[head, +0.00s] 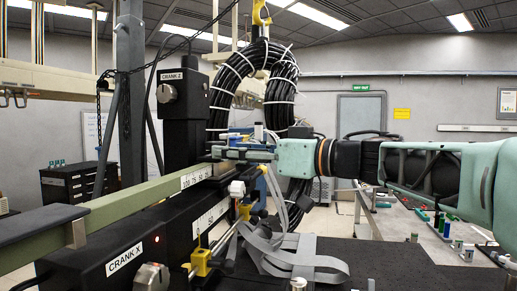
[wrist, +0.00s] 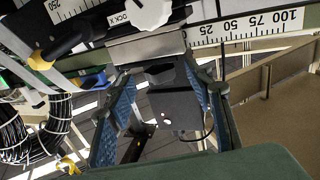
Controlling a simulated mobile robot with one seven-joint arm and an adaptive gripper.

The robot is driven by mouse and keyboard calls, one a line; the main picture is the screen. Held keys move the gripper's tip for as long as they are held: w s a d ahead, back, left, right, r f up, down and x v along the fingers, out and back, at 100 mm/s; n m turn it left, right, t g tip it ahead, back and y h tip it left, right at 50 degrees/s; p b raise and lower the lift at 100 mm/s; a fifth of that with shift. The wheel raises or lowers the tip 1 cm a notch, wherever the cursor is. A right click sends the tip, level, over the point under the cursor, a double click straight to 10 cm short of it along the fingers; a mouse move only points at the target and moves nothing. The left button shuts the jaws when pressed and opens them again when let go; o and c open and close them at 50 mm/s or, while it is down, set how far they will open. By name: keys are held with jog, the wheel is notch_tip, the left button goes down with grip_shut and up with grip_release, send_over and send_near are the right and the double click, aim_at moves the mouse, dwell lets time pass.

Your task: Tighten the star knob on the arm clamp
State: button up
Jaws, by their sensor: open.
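My gripper (head: 226,152) reaches in from the right in the head view, level, with its fingertips by the upright black CRANK Z column (head: 184,110) and the green scaled arm (head: 150,196). In the wrist view my gripper (wrist: 157,82) is open, its blue-padded fingers apart. A dark block with a silver plate (wrist: 146,46) shows between and beyond the fingertips; I cannot tell whether they touch it. A white lobed knob (wrist: 150,12) sits at the top edge by a "LOCK X" label, beyond the fingertips. I cannot tell which part is the arm clamp's star knob.
The black CRANK X rail (head: 120,255) runs below the arm. A thick black cable coil (head: 240,85) hangs behind my gripper. Grey ribbon cable (head: 290,262) lies on the dark bench. A side table (head: 425,225) with small cylinders stands at right.

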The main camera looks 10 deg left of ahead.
jog(key=x, duration=0.6)
jog(key=shift+d, duration=0.1)
jog(key=shift+c, duration=0.4)
jog(key=c, duration=1.1)
jog(key=shift+r+m+t+h+p, duration=0.25)
jog(key=shift+m+t+p, duration=0.25)
jog(key=shift+t+p, duration=0.3)
jog(key=shift+m+p, duration=0.3)
jog(key=t+h, duration=0.1)
jog(key=m+t+h, duration=0.1)
jog(key=shift+f+m+t, duration=0.25)
jog(key=shift+m+t, duration=0.05)
jog(key=m+t+h+b, duration=0.2)
jog(key=shift+f+t, duration=0.2)
jog(key=shift+t, duration=0.1)
jog(key=shift+r+m+t+h+b, duration=0.15)
jog(key=shift+m+t+h+b, duration=0.5)
jog(key=shift+b, duration=0.5)
